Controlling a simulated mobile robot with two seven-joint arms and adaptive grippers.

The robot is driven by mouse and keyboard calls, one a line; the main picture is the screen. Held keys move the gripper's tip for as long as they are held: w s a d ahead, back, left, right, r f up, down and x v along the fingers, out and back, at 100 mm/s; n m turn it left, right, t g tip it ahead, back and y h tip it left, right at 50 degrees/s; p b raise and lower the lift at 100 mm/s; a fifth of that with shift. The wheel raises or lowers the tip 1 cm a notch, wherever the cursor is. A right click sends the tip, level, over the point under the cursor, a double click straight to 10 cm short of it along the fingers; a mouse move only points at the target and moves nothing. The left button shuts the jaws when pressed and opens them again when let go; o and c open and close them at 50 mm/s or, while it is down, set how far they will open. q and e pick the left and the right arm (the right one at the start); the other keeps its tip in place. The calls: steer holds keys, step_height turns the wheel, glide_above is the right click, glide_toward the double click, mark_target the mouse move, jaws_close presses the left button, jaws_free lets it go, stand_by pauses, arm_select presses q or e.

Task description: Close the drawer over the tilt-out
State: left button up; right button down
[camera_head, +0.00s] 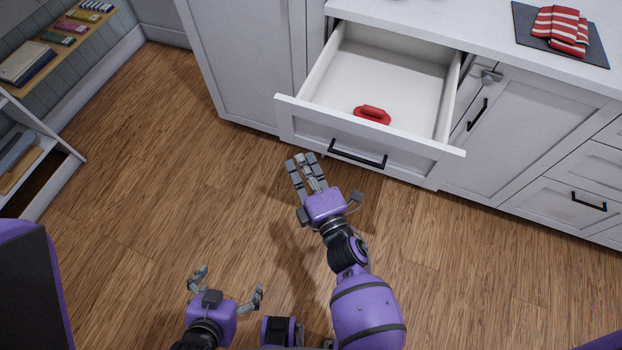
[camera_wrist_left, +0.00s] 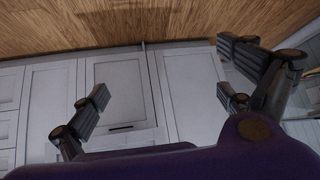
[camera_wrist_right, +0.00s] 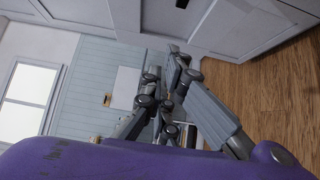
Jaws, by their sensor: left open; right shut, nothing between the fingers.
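The drawer (camera_head: 372,149) is pulled well out below the white counter, with a black bar handle (camera_head: 357,154) on its front. A red object (camera_head: 372,115) lies inside near the drawer front. My right gripper (camera_head: 304,162) is shut and empty, just below and left of the handle in the head view, apart from the handle as far as I can tell. It also shows in the right wrist view (camera_wrist_right: 172,85). My left gripper (camera_head: 230,282) is open and empty, low over the floor away from the cabinets. It also shows in the left wrist view (camera_wrist_left: 165,75). I cannot identify the tilt-out for certain.
A dark mat (camera_head: 592,48) with a red striped cloth (camera_head: 561,29) lies on the counter (camera_head: 480,45). A closed cabinet door (camera_head: 540,125) is right of the drawer. A shelf unit (camera_head: 40,165) stands at the left. The wooden floor (camera_head: 150,150) between is clear.

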arm_select(q)
steer(key=shift+s+a+r+p, duration=0.15)
steer(key=shift+s+p, duration=0.2)
steer(key=shift+s, duration=0.15)
arm_select(e)
steer(key=w, duration=0.5)
steer(key=shift+w+d, duration=0.1)
steer(key=shift+d, duration=0.1)
arm_select(q)
steer(key=shift+w+r, duration=0.1)
steer(key=shift+w, duration=0.05)
